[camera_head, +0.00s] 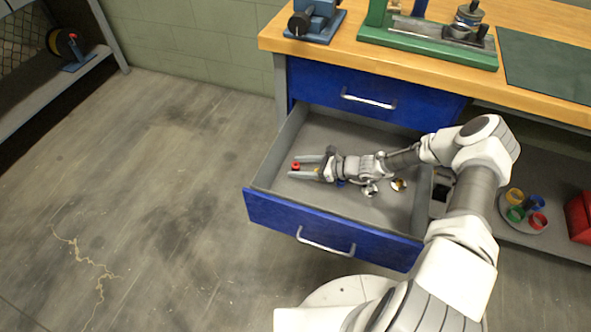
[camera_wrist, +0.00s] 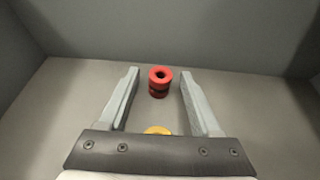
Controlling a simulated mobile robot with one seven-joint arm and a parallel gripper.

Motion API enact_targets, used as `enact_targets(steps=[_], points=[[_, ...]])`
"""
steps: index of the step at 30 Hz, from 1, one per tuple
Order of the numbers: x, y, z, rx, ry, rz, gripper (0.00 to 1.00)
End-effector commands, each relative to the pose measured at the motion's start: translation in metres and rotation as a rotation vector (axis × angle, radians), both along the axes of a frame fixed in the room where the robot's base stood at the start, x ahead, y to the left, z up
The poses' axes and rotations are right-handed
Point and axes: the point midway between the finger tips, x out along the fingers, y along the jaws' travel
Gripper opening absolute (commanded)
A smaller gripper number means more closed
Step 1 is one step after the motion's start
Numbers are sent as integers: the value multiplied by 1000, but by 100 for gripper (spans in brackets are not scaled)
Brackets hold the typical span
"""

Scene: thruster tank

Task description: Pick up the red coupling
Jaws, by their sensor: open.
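The red coupling (camera_wrist: 159,82) is a short ring with a dark central hole and a dark band around it. It stands on the grey drawer floor near a drawer wall in the wrist view. It also shows as a small red spot in the head view (camera_head: 296,166). My gripper (camera_wrist: 158,76) is open and empty inside the drawer. Its fingers point toward the coupling, which sits between and slightly beyond the fingertips with a gap on each side. In the head view my gripper (camera_head: 302,166) reaches in from the right.
The open blue drawer (camera_head: 290,225) has walls on all sides. A yellow part (camera_wrist: 158,130) lies between my gripper's fingers near the palm. Metal parts (camera_head: 370,189) and a brass-coloured piece (camera_head: 398,184) lie under my arm. The workbench (camera_head: 400,60) stands above the drawer.

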Motion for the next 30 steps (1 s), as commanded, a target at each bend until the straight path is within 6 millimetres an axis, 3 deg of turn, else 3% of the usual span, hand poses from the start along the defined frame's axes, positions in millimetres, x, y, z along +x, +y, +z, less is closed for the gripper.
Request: enact_targets(steps=[5, 15, 16, 26, 30], points=[[0, 0, 1, -1, 0, -1, 63], [0, -1, 1, -1, 0, -1, 2], [0, -1, 1, -1, 0, -1, 0], [0, -1, 1, -1, 0, -1, 0], [0, -1, 13, 0, -1, -1, 0]])
